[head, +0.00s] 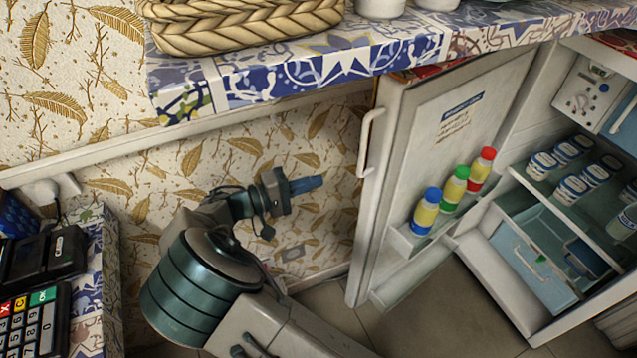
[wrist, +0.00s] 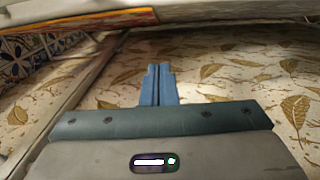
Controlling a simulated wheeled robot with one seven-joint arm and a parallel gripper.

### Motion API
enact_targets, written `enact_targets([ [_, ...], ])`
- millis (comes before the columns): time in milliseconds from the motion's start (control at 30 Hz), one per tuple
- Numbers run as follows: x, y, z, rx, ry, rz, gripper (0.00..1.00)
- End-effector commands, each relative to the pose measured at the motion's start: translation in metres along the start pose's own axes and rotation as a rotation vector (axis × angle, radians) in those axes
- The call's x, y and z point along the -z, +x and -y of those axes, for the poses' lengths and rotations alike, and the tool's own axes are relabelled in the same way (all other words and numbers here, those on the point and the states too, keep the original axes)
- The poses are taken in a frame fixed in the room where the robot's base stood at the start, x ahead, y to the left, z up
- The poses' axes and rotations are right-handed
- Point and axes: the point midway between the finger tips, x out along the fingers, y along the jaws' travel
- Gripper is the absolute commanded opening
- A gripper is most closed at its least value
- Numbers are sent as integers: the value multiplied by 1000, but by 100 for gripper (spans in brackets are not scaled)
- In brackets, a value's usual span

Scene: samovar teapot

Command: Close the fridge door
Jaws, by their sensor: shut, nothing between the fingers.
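The white fridge door (head: 403,150) stands wide open in the head view, its inner side facing right. Its handle (head: 366,145) is at the door's left edge. The door shelf holds bottles with blue, green and red caps (head: 453,188). The fridge body (head: 497,268), with its lit interior, is to the right. My gripper (head: 318,182) is to the left of the door, apart from it, under the counter. Its blue fingers are shut and empty, and they also show together in the wrist view (wrist: 158,72). The door's outer face is mostly hidden.
A blue-patterned countertop (head: 330,68) runs above my gripper and the door, with a woven basket (head: 240,25) on it. Behind is a leaf-patterned wall (head: 130,180). A card terminal (head: 45,258) sits at lower left. Tiled floor (head: 425,320) is clear before the fridge.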

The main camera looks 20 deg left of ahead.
Motion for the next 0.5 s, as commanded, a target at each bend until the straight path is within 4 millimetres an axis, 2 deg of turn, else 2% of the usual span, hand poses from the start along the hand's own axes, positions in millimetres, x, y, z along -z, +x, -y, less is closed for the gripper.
enact_targets([
  [367,-1,83,2,2,0,4,0],
  [500,-20,83,1,4,-2,-1,0],
])
